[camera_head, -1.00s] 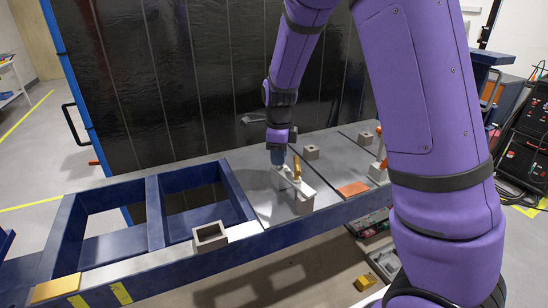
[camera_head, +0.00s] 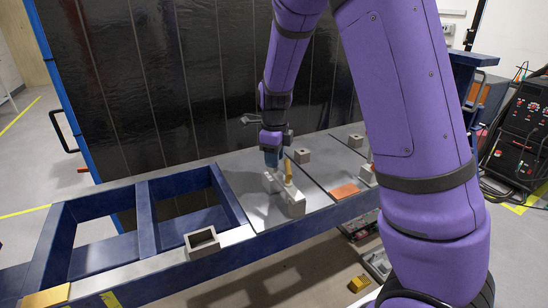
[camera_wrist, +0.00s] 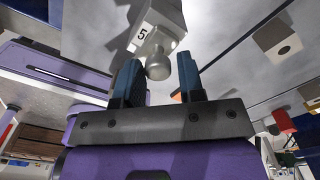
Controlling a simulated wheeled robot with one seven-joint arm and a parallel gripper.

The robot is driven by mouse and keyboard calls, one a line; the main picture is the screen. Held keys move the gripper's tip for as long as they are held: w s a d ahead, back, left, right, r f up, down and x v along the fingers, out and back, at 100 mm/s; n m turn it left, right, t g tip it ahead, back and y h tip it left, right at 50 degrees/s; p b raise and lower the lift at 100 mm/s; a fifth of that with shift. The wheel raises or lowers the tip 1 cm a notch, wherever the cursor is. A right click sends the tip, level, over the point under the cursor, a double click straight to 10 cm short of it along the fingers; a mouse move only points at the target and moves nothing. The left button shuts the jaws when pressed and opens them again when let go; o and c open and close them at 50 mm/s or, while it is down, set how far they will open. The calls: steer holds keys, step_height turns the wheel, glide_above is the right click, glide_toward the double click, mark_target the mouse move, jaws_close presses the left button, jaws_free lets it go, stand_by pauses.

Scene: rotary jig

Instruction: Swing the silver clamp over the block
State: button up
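A pale grey block-shaped fixture (camera_head: 289,204), with an upright brass-coloured pin (camera_head: 288,173), stands on the bench's metal top. My gripper (camera_head: 272,160) points down at its back left end in the head view. In the wrist view a pale part marked "5" (camera_wrist: 150,30) carries a silver round-ended knob (camera_wrist: 158,67), which I take to be the silver clamp's handle. My gripper's blue fingers (camera_wrist: 159,82) are open on either side of the knob, with gaps showing. I cannot tell which part is the block under the clamp; my gripper hides the knob in the head view.
A hollow grey square block (camera_head: 202,243) sits on the bench's front rail. An orange plate (camera_head: 344,191) and small grey blocks (camera_head: 302,156) lie to the right and behind. A dark panel (camera_head: 190,80) stands behind. Open frame bays lie to the left.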

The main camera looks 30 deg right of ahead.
steer(key=shift+o, duration=1)
step_height(320, 180, up, 11)
steer(key=shift+f, duration=0.1)
steer(key=shift+s, duration=0.1)
steer(key=s+r+n+t, duration=0.2)
steer(key=s+r+n, duration=0.3)
steer(key=s+n, duration=0.8)
steer(key=s+a+r+n+t, duration=0.1)
steer(key=s+r+n+t, duration=0.2)
steer(key=s+n, duration=1.1)
steer(key=v, duration=0.2)
steer(key=shift+s, duration=0.45)
